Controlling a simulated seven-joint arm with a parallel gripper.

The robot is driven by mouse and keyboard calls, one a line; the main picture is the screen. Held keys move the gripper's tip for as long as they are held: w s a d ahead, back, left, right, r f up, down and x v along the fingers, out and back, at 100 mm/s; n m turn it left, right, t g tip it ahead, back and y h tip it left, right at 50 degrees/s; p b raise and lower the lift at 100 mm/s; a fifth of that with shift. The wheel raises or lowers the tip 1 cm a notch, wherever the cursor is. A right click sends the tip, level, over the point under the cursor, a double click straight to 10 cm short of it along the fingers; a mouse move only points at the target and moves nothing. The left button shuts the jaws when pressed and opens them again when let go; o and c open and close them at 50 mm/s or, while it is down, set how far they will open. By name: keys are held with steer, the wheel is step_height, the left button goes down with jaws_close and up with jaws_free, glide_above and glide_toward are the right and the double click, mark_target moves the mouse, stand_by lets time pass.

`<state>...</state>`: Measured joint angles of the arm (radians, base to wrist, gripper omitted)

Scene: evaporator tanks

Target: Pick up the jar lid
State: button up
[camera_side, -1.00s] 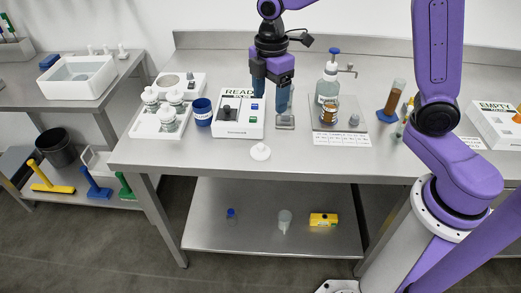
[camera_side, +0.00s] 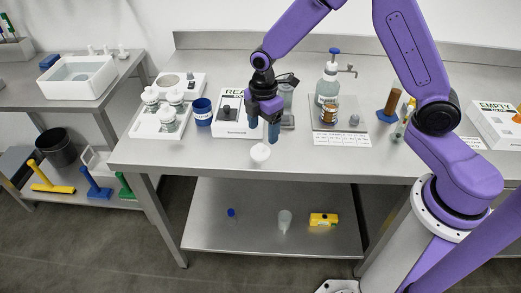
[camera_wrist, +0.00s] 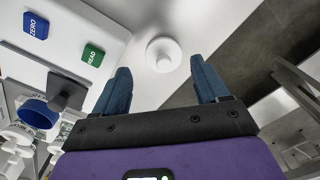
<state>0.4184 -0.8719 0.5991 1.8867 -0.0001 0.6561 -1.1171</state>
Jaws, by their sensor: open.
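The jar lid (camera_side: 260,152) is a small white round disc with a raised knob, lying on the steel bench near its front edge. In the wrist view the lid (camera_wrist: 163,55) shows ahead of and between my fingertips, apart from them. My gripper (camera_side: 264,133) is open and empty, with blue fingers pointing down, just above and behind the lid. In the wrist view my gripper (camera_wrist: 163,78) has its two fingers spread wide.
The white instrument box (camera_side: 228,118) with ZERO (camera_wrist: 36,26) and READ (camera_wrist: 93,55) buttons stands just left of my gripper. A blue cup (camera_side: 202,112) and a tray of jars (camera_side: 160,128) are further left. A pump bottle (camera_side: 328,85) stands right. The bench front is clear.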

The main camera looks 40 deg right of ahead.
mark_target(262, 144)
steer(key=shift+s+a+f, duration=0.1)
steer(key=shift+a+f, duration=0.1)
steer(key=shift+f, duration=1.25)
steer(key=shift+s+a+f, duration=0.1)
steer(key=shift+a+f, duration=0.05)
steer(key=shift+f, duration=1.3)
steer(key=c, duration=0.8)
